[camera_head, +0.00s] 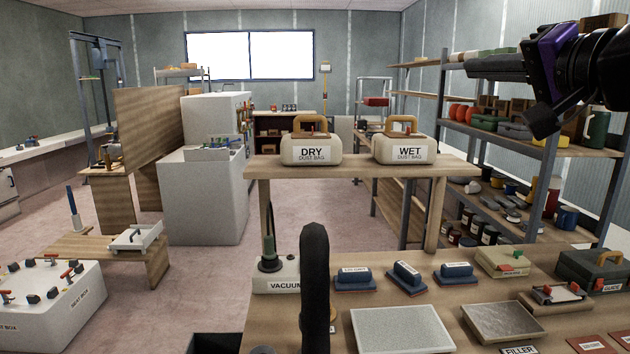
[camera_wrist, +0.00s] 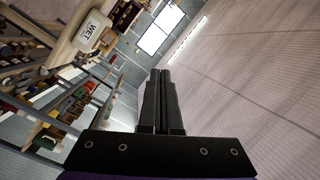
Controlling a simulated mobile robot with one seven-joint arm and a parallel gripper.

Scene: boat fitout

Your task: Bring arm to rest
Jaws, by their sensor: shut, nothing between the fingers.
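My arm (camera_head: 575,60) reaches in from the upper right of the head view, purple and black, raised in front of the right-hand shelves. My gripper's fingers point left there. In the wrist view my gripper (camera_wrist: 160,75) is shut, its two black fingers side by side with nothing between them. It is in the air and touches nothing that I can see.
A wooden workbench (camera_head: 395,291) holds sanding blocks (camera_head: 405,275), flat plates (camera_head: 400,330) and a green case (camera_head: 595,268). Its raised shelf (camera_head: 358,165) carries the DRY dust bag (camera_head: 311,148) and WET dust bag (camera_head: 400,150). A black hose (camera_head: 315,285) stands in front. Loaded shelving (camera_head: 545,148) stands close by my arm.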

